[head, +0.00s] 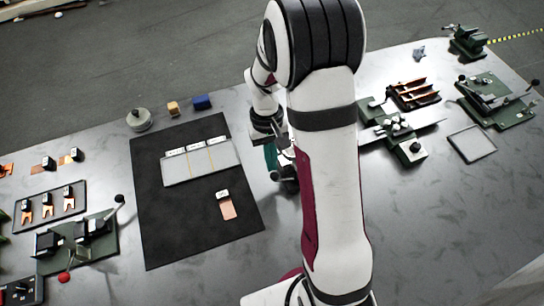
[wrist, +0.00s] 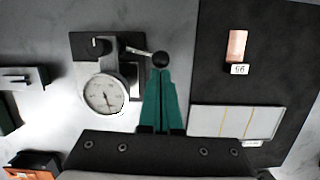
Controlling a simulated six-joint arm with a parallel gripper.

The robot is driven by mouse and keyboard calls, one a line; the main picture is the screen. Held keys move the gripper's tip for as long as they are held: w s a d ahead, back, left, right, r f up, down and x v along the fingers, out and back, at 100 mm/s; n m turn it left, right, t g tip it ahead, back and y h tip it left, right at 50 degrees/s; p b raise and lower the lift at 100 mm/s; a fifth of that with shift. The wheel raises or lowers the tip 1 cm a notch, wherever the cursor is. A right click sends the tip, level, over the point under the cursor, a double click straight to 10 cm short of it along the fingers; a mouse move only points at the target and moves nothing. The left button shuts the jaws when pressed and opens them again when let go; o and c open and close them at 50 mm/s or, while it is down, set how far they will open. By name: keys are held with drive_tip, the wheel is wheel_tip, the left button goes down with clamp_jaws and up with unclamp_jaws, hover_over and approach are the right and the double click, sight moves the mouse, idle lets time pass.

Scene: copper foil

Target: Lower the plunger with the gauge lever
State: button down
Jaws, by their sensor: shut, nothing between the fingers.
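The thickness gauge shows in the wrist view with a round white dial (wrist: 105,94) on a grey frame. Its lever (wrist: 138,51) reaches right and ends in a black ball knob (wrist: 160,59). My gripper (wrist: 161,72) is shut and empty, its green fingertips right at the knob; I cannot tell whether they touch it. I cannot make out the plunger. In the head view the gauge (head: 288,184) is partly hidden behind my arm, and the green fingers of my gripper (head: 271,158) show just above the lever knob (head: 274,176).
A dark mat (head: 160,240) left of the gauge holds a copper foil piece (head: 227,209) with a label and a pale sectioned tray (head: 180,174). A green lever device (head: 95,250) stands at left. More green fixtures (head: 410,150) stand right of my arm.

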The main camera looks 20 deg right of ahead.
drive_tip(key=s+n, duration=0.1)
drive_tip(key=s+a+n, duration=0.1)
drive_tip(key=n, duration=0.1)
drive_tip(key=shift+h, duration=0.3)
drive_tip(key=n, duration=0.1)
drive_tip(key=s+n, duration=0.1)
drive_tip(key=shift+s+a+n+h, duration=0.1)
drive_tip(key=shift+s+n+h, duration=0.2)
drive_tip(key=shift+n, duration=0.1)
drive_tip(key=shift+s+d+n+t+h, duration=0.2)
drive_tip(key=shift+s+n, duration=0.55)
drive_tip(key=shift+n, duration=0.4)
drive_tip(key=shift+s+d+n+t+h, duration=0.1)
drive_tip(key=shift+s+n+t+h, duration=0.1)
drive_tip(key=shift+s+n, duration=0.75)
drive_tip(key=shift+w+n, duration=0.2)
drive_tip(key=shift+n, duration=0.1)
drive_tip(key=w+a+r, duration=0.2)
drive_tip(key=r, duration=0.3)
drive_tip(key=w+a+r, duration=0.2)
drive_tip(key=r, duration=0.4)
drive_tip(key=shift+r, duration=0.15)
